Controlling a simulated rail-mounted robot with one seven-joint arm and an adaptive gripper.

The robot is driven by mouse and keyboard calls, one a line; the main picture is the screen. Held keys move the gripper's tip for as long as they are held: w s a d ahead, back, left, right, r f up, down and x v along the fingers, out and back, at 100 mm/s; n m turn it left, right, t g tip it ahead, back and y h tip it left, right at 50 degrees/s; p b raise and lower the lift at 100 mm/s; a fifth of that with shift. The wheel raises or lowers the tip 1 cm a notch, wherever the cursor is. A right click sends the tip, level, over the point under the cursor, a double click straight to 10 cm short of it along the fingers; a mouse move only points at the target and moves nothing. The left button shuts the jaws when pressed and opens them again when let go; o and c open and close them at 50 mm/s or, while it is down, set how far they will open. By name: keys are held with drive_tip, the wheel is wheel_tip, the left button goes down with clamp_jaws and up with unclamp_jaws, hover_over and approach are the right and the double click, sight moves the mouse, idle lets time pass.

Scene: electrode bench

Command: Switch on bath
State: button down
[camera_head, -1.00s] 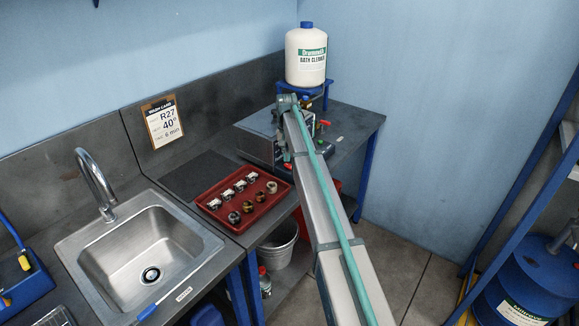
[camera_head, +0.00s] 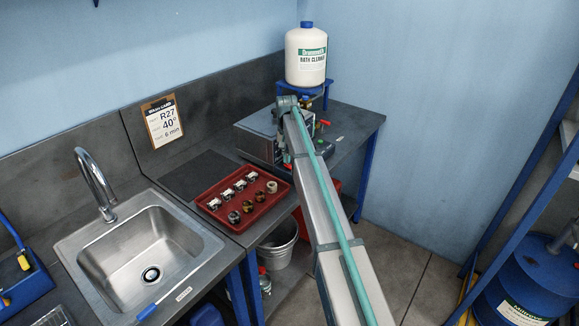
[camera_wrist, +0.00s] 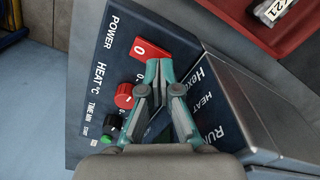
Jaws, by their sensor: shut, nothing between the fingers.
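The bath (camera_head: 258,142) is a grey box on the bench at the back, partly hidden by my arm. In the wrist view its dark control panel (camera_wrist: 84,75) carries a red POWER switch (camera_wrist: 145,46) showing a white 0. Below it sit a red HEAT knob (camera_wrist: 124,95), a black TIME knob (camera_wrist: 112,121) and a green button (camera_wrist: 106,139). My gripper (camera_wrist: 158,66) is shut and empty, its tips just beside the POWER switch's lower edge. I cannot tell whether they touch it. In the head view my arm hides the gripper.
A red tray (camera_head: 225,222) with several small parts lies left of the bath, next to the sink (camera_head: 135,250). A white bath cleaner bottle (camera_head: 306,70) stands on a blue stand behind. A card (camera_head: 162,120) on the splashback reads R27, 40°, 6 min.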

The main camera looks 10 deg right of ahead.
sight(287, 164)
drive_tip(key=shift+f, duration=0.85)
idle(0.4)
drive_tip(key=shift+r+p, duration=1.3)
drive_tip(key=shift+r, duration=2.25)
